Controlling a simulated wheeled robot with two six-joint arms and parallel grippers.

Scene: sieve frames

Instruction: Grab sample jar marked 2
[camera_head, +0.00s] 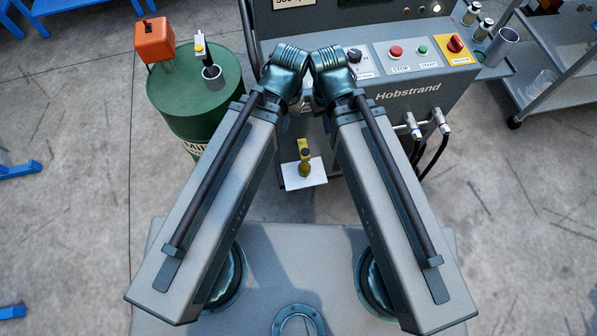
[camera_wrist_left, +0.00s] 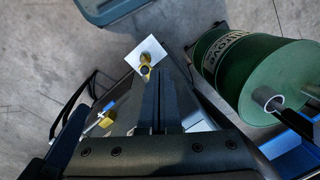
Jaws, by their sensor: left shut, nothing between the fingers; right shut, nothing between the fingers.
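Two small jars with pale lids, one farther back (camera_head: 471,14) and one nearer (camera_head: 484,29), stand on the side shelf at the right of the grey machine. They may be sample jars, but I can read no number on either. My left gripper (camera_wrist_left: 158,98) is shut and empty in the left wrist view, pointing toward the floor near a white plate (camera_wrist_left: 149,52). In the head view my left wrist (camera_head: 286,72) and right wrist (camera_head: 331,75) meet in front of the machine, hiding the fingertips. My right gripper is shut and empty. Both are well left of the jars.
A grey open cup (camera_head: 503,46) stands beside the jars. The grey machine (camera_head: 422,112) has buttons, a yellow-backed switch and hose taps. A green drum (camera_head: 190,112) carries an orange box (camera_head: 155,40). A brass tap (camera_head: 304,160) is over the white plate. A metal cart (camera_head: 560,75) stands right.

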